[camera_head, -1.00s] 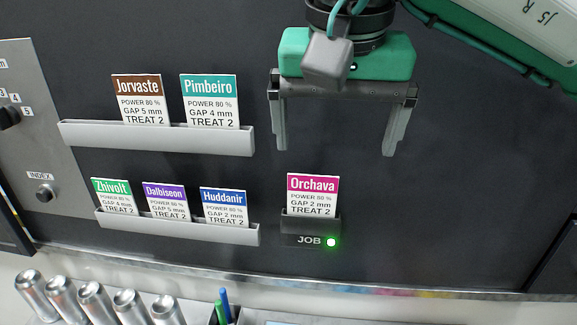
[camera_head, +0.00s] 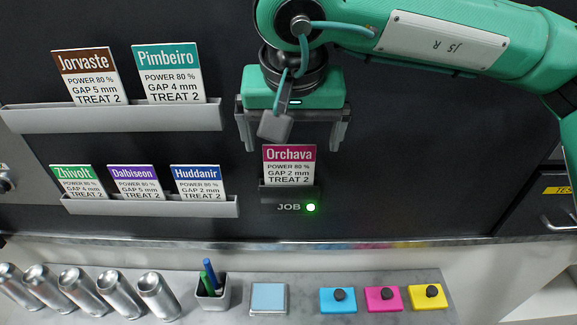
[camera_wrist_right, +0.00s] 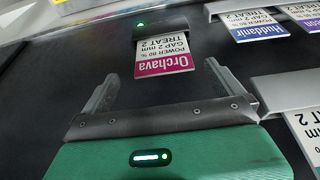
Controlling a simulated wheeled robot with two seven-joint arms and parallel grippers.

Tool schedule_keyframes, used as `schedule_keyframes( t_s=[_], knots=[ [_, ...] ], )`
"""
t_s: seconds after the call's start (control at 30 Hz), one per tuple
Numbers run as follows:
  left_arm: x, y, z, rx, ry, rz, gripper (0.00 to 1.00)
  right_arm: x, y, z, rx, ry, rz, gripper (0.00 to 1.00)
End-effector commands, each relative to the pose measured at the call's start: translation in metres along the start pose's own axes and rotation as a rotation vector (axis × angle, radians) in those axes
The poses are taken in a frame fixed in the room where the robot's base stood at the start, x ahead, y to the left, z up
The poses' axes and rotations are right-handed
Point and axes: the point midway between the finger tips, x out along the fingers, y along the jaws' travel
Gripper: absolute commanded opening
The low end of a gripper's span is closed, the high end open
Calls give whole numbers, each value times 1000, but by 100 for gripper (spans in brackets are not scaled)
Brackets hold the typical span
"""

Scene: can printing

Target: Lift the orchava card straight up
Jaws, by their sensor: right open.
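The Orchava card (camera_head: 289,165), white with a magenta header, stands upright in the small dark JOB holder (camera_head: 290,193) beside a lit green light. In the right wrist view the card (camera_wrist_right: 164,55) appears upside down, ahead of the fingers and roughly between their lines. My right gripper (camera_head: 290,148) is open and empty, above and around the top of the card, with a finger on either side. In the right wrist view the gripper (camera_wrist_right: 158,85) shows its two fingers wide apart, not touching the card. My left gripper is not in view.
An upper grey rack (camera_head: 115,118) holds the Jorvaste and Pimbeiro cards. A lower rack (camera_head: 150,207) left of the JOB holder holds the Zhivolt, Dalbiseon and Huddanir cards. Below, a shelf bears several cans (camera_head: 115,292), a pen cup (camera_head: 213,292) and coloured pads. The panel right of the card is clear.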

Motion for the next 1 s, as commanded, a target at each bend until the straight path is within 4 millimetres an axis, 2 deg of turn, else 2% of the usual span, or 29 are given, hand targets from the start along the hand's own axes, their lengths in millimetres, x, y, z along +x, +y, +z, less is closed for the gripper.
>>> schedule_keyframes(
  t_s=[0.03,0.23,0.4,0.6,0.67,0.8,0.87,1.0],
  knots=[
    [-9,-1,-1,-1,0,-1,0,2,-1,0,-2,-3,2,98],
    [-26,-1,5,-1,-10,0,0,28,-4,0,0,-4,2,98],
    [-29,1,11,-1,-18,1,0,42,-4,1,-1,-1,0,98],
    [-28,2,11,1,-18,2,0,44,-4,1,0,-1,0,98],
    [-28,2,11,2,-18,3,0,44,-4,1,0,-1,0,88],
    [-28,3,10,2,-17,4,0,44,-4,1,0,-1,0,61],
    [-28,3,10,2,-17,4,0,44,-4,1,0,-1,0,50],
    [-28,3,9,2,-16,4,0,44,-4,1,0,-1,0,50]
  ],
)
